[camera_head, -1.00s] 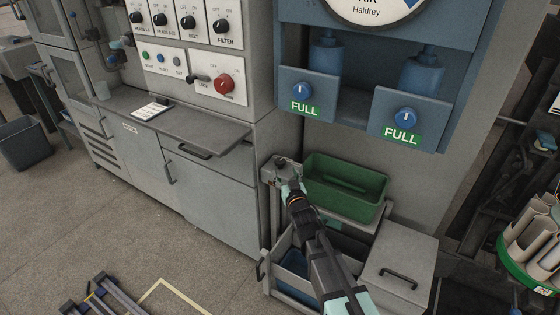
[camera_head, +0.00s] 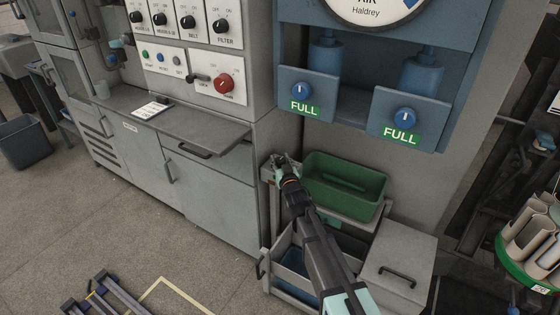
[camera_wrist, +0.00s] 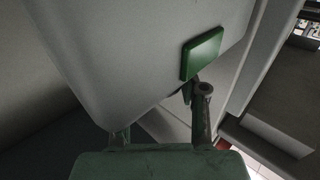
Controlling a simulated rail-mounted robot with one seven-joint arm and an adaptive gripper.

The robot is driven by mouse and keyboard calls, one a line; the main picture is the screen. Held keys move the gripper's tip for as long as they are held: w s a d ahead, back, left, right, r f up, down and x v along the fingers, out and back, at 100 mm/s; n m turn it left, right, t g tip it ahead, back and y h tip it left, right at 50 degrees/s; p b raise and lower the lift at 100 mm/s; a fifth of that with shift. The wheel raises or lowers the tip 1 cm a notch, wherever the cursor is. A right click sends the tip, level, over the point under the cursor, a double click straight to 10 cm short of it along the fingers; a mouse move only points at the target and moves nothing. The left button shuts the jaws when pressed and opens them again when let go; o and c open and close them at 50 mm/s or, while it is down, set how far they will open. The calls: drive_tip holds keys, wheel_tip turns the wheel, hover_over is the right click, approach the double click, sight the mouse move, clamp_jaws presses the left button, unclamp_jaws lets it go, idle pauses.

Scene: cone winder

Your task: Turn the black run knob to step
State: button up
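I cannot make out a label that marks the run knob or a step position. My gripper (camera_head: 282,164) is at a small grey box (camera_head: 268,173) on the back left corner of the cart and covers most of its top. A dark piece shows there, but I cannot tell whether it is the knob or a fingertip. In the wrist view a green square piece (camera_wrist: 202,54) lies against a pale grey surface, near a grey round-ended part (camera_wrist: 204,90). The finger gap is not clear in either view.
A green bin (camera_head: 322,202) sits on the cart right beside my gripper. White panels with black knobs (camera_head: 188,22) and a red knob (camera_head: 223,83) are at the upper left. Blue dispensers (camera_head: 404,118) hang above. A grey shelf (camera_head: 200,130) juts out left of the cart.

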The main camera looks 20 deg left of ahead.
drive_tip(key=shift+c, duration=1.2)
drive_tip(key=y+p, duration=0.1)
drive_tip(key=p, duration=0.3)
drive_tip(key=shift+w+r+n+g, duration=0.1)
drive_tip(key=shift+r+n+g, duration=0.25)
drive_tip(key=shift+n+g, duration=0.05)
drive_tip(key=n+g+y+p, duration=0.2)
drive_tip(key=p, duration=0.8)
drive_tip(key=shift+g+y+p, duration=0.3)
drive_tip(key=shift+p, duration=0.05)
drive_tip(key=shift+w+n+g+y+p, duration=0.1)
drive_tip(key=shift+n+g+y+p, duration=0.5)
drive_tip(key=shift+p, duration=0.6)
drive_tip(key=n+g+p, duration=0.1)
drive_tip(key=g+p, duration=0.1)
drive_tip(key=n+g+y+p, duration=0.1)
drive_tip(key=shift+f+n+g+y+p, duration=0.15)
drive_tip(key=shift+n+g+y+p, duration=0.15)
drive_tip(key=shift+n+g+p, duration=0.1)
drive_tip(key=shift+f+n+g+y+p, duration=0.1)
drive_tip(key=shift+n+g+y+p, duration=0.35)
drive_tip(key=shift+n+g, duration=0.8)
drive_tip(key=shift+g, duration=0.35)
